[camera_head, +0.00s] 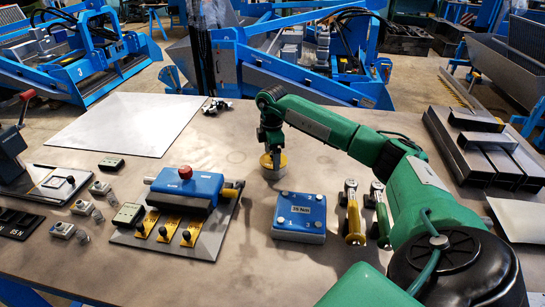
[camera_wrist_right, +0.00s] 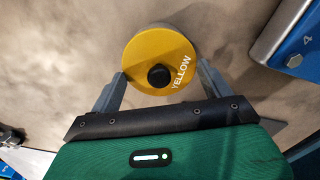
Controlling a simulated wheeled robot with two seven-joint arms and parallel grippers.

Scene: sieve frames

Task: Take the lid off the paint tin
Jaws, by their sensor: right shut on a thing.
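The paint tin (camera_head: 271,174) stands on the table in the middle of the head view, a small metal-coloured body under a yellow lid (camera_head: 281,160). In the wrist view the round yellow lid (camera_wrist_right: 150,50) has a black knob in its middle and the word YELLOW near its edge. My right gripper (camera_head: 272,148) reaches down onto it from above. In the wrist view the fingers of my right gripper (camera_wrist_right: 161,76) lie against opposite sides of the lid. The lid appears to sit on the tin; any gap is too small to tell. My left gripper is not in view.
A blue box (camera_head: 300,215) stands in front of the tin, with two handled tools (camera_head: 354,212) to its right. A blue device with a red knob (camera_head: 187,185) is at left. A pale sheet (camera_head: 125,122) lies behind left. Metal channels (camera_head: 483,150) are at right.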

